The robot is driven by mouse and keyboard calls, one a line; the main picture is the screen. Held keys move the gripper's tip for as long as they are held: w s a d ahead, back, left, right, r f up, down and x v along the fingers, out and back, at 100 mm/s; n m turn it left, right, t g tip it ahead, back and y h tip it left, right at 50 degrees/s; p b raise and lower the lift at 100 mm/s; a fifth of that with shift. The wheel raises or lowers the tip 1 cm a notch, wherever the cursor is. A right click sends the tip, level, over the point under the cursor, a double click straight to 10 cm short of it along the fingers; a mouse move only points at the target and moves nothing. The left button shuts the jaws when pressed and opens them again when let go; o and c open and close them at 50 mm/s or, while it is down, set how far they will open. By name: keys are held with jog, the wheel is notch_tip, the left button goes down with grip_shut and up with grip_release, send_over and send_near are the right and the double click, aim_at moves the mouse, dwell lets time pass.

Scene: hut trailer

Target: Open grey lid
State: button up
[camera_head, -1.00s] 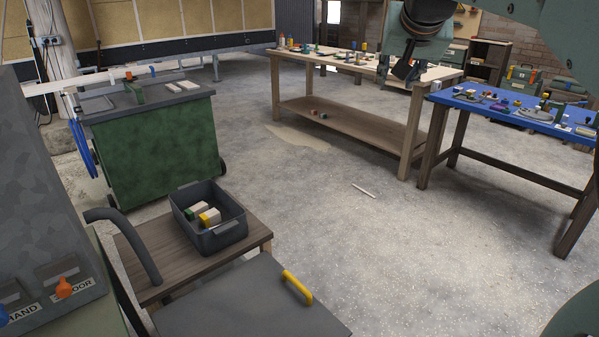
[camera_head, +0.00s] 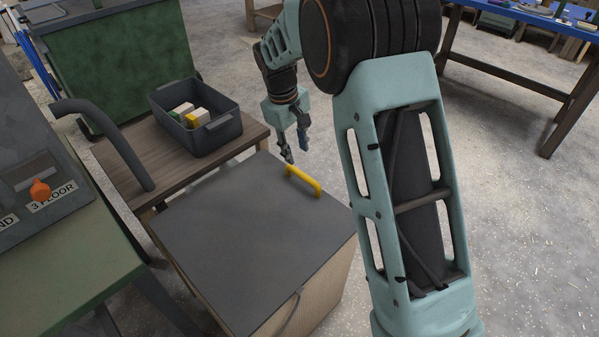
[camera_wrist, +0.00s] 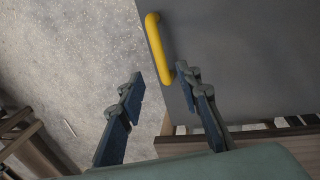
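The grey lid (camera_head: 240,235) lies flat and closed on a wooden box. A yellow handle (camera_head: 304,182) stands at its far right edge. In the wrist view the handle (camera_wrist: 158,50) runs along the edge of the lid (camera_wrist: 245,60), ahead of the fingers. My gripper (camera_head: 295,152) hangs just beyond the handle, close to the lid's far edge. In the wrist view my gripper (camera_wrist: 160,90) has its two blue-and-grey fingers apart with nothing between them. The handle lies beyond the fingertips, and the gripper does not appear to touch it.
A dark bin (camera_head: 215,130) with several small blocks stands on a wooden table (camera_head: 150,150) beside the lid. A dark curved hose (camera_head: 110,140) rises left of it. A green cabinet (camera_head: 120,70) is behind. A blue-topped table (camera_head: 500,25) stands far right. Floor to the right is clear.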

aim_at(301, 173)
jog(key=f+b, duration=0.1)
jog(key=f, duration=0.2)
jog(key=w+d+f+b, duration=0.1)
jog(key=f, duration=0.5)
jog(key=shift+w+d+f+b, duration=0.2)
jog(key=shift+d+f+b, duration=0.05)
jog(key=shift+f+b, duration=0.15)
jog(key=shift+r, duration=0.1)
grip_shut()
